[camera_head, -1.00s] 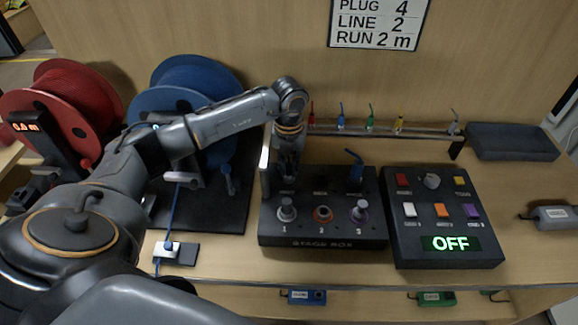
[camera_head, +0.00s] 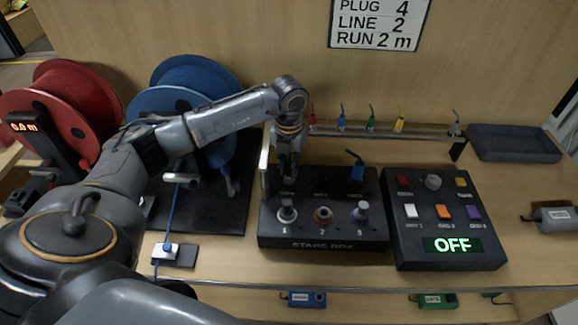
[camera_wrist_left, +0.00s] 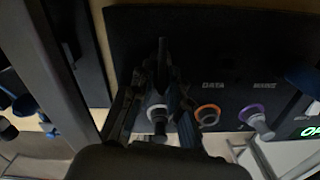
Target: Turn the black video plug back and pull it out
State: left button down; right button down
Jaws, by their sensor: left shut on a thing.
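The dark stage box (camera_head: 322,232) stands on the bench. My left gripper (camera_head: 289,176) points down over its back left socket. In the left wrist view the gripper (camera_wrist_left: 160,98) is shut on a dark upright piece, which looks like the black video plug (camera_wrist_left: 162,62). The fingers hide most of the plug, and I cannot tell how far it sits in the socket or how it is turned. A blue plug (camera_head: 356,168) stands in the back right socket. My right gripper is not in view.
Three numbered connectors line the box front, the first with a grey ring (camera_head: 287,212). A control panel (camera_head: 445,218) reading OFF stands to the right. Red (camera_head: 65,100) and blue (camera_head: 200,78) reels stand left. A rail (camera_head: 385,131) with several coloured plugs runs behind.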

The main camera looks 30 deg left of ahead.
pick_arm(q)
jog(key=shift+r+p, duration=0.85)
jog(key=shift+r, duration=0.45)
jog(key=shift+r+p, duration=0.85)
jog(key=shift+r, duration=0.5)
dwell(0.8)
